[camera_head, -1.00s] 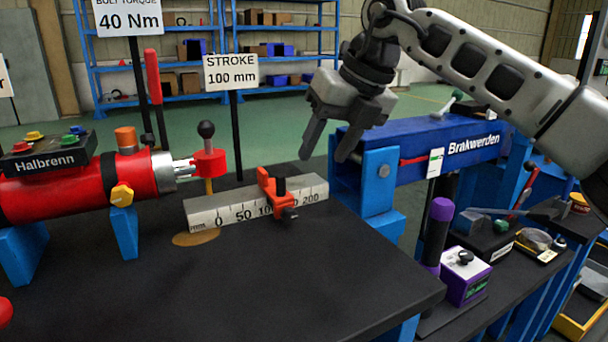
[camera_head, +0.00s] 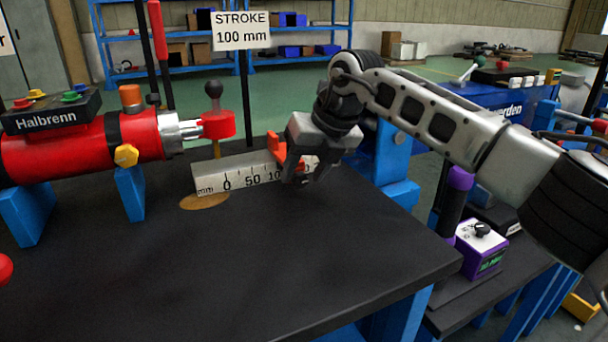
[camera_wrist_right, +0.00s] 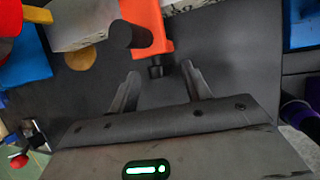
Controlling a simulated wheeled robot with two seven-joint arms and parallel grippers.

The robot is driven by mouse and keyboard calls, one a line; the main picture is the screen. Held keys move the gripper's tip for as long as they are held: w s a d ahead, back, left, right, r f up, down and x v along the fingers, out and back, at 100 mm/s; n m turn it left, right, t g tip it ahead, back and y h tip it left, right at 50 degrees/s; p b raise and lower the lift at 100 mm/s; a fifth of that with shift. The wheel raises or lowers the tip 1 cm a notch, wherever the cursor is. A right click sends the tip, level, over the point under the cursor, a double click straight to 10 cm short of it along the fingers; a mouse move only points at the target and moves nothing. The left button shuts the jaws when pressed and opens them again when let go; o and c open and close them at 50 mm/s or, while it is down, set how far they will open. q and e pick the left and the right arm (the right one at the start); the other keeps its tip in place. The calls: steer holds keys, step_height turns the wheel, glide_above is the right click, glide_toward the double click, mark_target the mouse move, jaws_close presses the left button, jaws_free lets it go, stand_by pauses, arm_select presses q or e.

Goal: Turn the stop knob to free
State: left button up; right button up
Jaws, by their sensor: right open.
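The orange stop (camera_head: 276,149) stands on the grey ruler bar (camera_head: 215,174), mostly hidden behind my right gripper (camera_head: 304,179) in the head view. In the right wrist view the orange stop (camera_wrist_right: 150,18) carries a thick black cylinder (camera_wrist_right: 120,37) and a small black knob (camera_wrist_right: 156,71) at its lower end. My right gripper (camera_wrist_right: 161,75) is open and empty, its fingertips either side of the small knob in that view. I cannot tell the remaining depth between them. The knob's setting is not readable. My left gripper is not in view.
The red Halbrenn cylinder (camera_head: 70,152) lies left of the bar, its rod end carrying a red block with a black ball-topped lever (camera_head: 214,100). A STROKE 100 mm sign (camera_head: 241,31) stands behind. The black tabletop (camera_head: 230,265) in front is clear.

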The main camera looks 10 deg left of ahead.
steer(key=shift+w+a+f, duration=0.1)
steer(key=shift+a+f, duration=0.05)
steer(key=shift+f, duration=0.3)
steer(key=c, duration=1)
steer(key=shift+r, duration=0.1)
steer(key=shift+a+n+t+h+p, duration=0.25)
steer(key=shift+n+t+h+p, duration=0.1)
steer(key=shift+t+h, duration=0.6)
steer(key=shift+s+a+n+t+h+b, duration=0.25)
steer(key=shift+t+h, duration=0.25)
steer(key=shift+h, duration=0.4)
steer(key=shift+s+n+t+h+b, duration=0.1)
steer(key=shift+t+h+b, duration=0.3)
steer(key=shift+h, duration=0.45)
